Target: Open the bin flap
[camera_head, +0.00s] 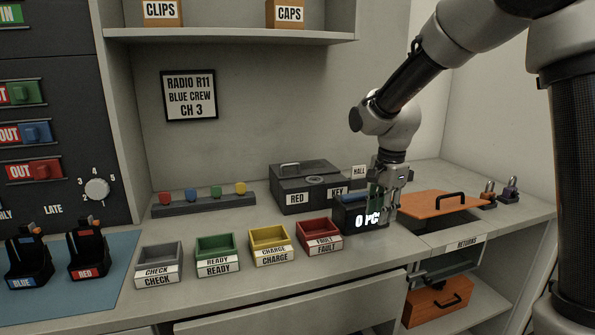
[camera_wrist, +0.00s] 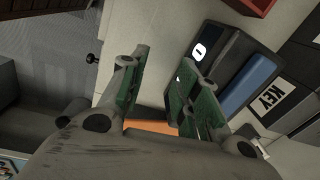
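The bin flap is an orange panel (camera_head: 425,203) with a black bar handle on top, at the right of the counter behind the RETURNS label (camera_head: 467,244). A dark gap shows along its near edge; I cannot tell how far it is raised. My gripper (camera_head: 390,207) points down just left of the flap, beside a black box with a lit display (camera_head: 362,220). In the wrist view my gripper (camera_wrist: 155,98) has its green-padded fingers apart with nothing between them. An orange patch, probably the flap, shows partly hidden behind the gripper body.
A dark key box (camera_head: 300,190) stands behind the lit box. Red (camera_head: 319,234), yellow (camera_head: 270,245), green (camera_head: 217,254) and grey trays line the counter to the left. Padlock-like items (camera_head: 510,190) stand right of the flap. An orange drawer-like box (camera_head: 435,302) sits below.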

